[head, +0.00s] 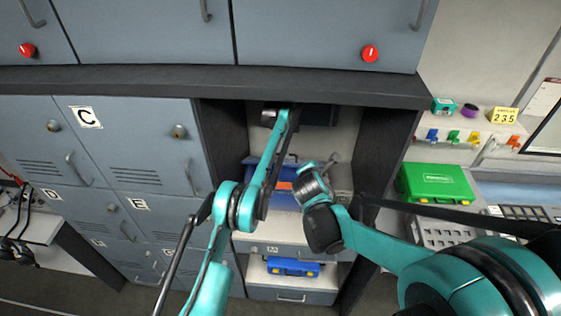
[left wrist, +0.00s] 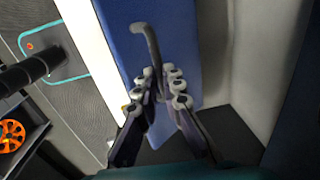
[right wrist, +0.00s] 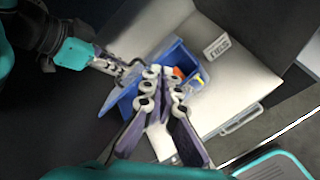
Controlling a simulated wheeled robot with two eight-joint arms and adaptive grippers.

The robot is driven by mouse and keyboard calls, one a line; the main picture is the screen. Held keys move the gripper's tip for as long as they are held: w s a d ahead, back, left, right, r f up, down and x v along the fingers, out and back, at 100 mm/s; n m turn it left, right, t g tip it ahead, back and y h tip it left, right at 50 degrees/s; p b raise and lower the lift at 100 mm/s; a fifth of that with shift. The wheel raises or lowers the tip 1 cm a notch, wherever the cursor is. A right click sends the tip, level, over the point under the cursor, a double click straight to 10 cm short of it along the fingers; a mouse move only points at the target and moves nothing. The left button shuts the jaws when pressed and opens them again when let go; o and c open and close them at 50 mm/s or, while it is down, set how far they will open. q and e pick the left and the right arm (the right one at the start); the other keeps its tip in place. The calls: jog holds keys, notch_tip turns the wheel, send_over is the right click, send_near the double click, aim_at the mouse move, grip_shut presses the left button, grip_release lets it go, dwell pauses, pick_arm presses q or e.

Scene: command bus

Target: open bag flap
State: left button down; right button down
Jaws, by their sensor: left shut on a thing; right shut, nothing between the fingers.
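The blue bag (head: 256,172) stands on a shelf in the open cabinet bay, partly hidden by my arms. In the right wrist view the bag (right wrist: 180,58) shows orange and white contents, with a blue flap panel (right wrist: 118,97) on its left side. In the left wrist view the blue panel (left wrist: 165,45) fills the middle, with a grey bent handle (left wrist: 151,45). My left gripper (left wrist: 165,85) is shut on the lower end of this handle. My right gripper (right wrist: 160,85) is shut and empty in front of the bag.
Dark cabinet posts (head: 383,150) stand on both sides of the bay, with a dark ledge (head: 200,84) above. A second blue case (head: 292,267) lies on a lower shelf. A green case (head: 437,184) sits on the right counter. Grey lockers (head: 130,150) are at the left.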

aim_at(281, 164)
pick_arm(q)
jog(key=shift+w+f, duration=0.15)
jog(key=shift+f, duration=0.1)
pick_arm(e)
jog(key=w+a+f+n+t+y, duration=0.1)
jog(key=w+a+f+n, duration=0.25)
jog(key=a+n, duration=0.25)
jog(key=w+a+f+n+t, duration=0.1)
jog(key=w+a+f+n, duration=0.1)
jog(key=a+f+n, duration=0.35)
jog(key=x, duration=0.6)
jog(key=r+x, duration=0.1)
jog(key=x, duration=0.2)
jog(key=shift+w+a+f, duration=0.2)
jog(key=shift+w, duration=0.3)
